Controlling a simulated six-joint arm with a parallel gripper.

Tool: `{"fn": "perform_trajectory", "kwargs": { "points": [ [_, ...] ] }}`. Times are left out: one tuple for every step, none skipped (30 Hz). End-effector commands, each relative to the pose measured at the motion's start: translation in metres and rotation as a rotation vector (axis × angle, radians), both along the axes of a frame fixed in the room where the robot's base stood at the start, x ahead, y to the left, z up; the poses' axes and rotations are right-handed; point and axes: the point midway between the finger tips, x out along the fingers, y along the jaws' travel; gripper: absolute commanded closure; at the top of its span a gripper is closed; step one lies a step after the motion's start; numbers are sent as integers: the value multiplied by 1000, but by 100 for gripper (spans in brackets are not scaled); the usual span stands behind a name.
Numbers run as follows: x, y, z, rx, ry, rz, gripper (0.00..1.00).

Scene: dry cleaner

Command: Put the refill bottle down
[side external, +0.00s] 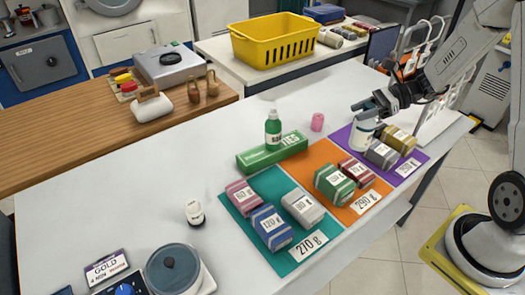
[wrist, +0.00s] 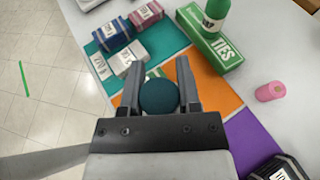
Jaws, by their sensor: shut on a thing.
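The refill bottle, a white bottle (side external: 361,136) with a dark teal round top, is held by my gripper (side external: 376,106) at the left part of the purple mat in the side view. In the wrist view, its round top (wrist: 158,97) sits between the two fingers of my gripper (wrist: 159,88), which is shut on it. The bottle looks upright. Its lower body is hidden from the wrist camera by the top, and I cannot tell whether its base touches the surface.
The purple mat (side external: 418,165) carries grey and gold packs just right of the bottle. The orange mat (side external: 318,207) and teal mat (side external: 272,205) hold more packs. A green bottle (side external: 273,130) stands on a green box (side external: 262,157).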

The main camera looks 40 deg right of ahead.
Motion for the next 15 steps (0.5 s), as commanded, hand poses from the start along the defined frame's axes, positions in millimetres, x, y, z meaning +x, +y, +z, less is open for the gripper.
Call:
{"fn": "perform_trajectory", "kwargs": {
  "points": [
    [3, 16, 1, 2, -1, 23, 100],
    [4, 24, 1, 1, -1, 34, 100],
    [5, 35, 2, 0, -2, 49, 100],
    [6, 44, 2, 0, -2, 60, 100],
    [6, 52, 2, 0, -1, 71, 100],
    [6, 64, 2, 0, -2, 86, 100],
    [6, 72, 3, 0, -1, 97, 100],
    [6, 81, 3, 1, -1, 108, 100],
    [6, 91, 3, 0, -1, 123, 100],
    [5, 100, 3, -1, -1, 133, 100],
    [4, 108, 3, 1, 0, 144, 100],
    [2, 119, 3, 0, -1, 160, 100],
    [1, 127, 3, 0, -2, 169, 100],
    [0, 136, 4, 1, -1, 181, 100],
    [-3, 146, 4, 0, -1, 195, 100]
  ]
}}
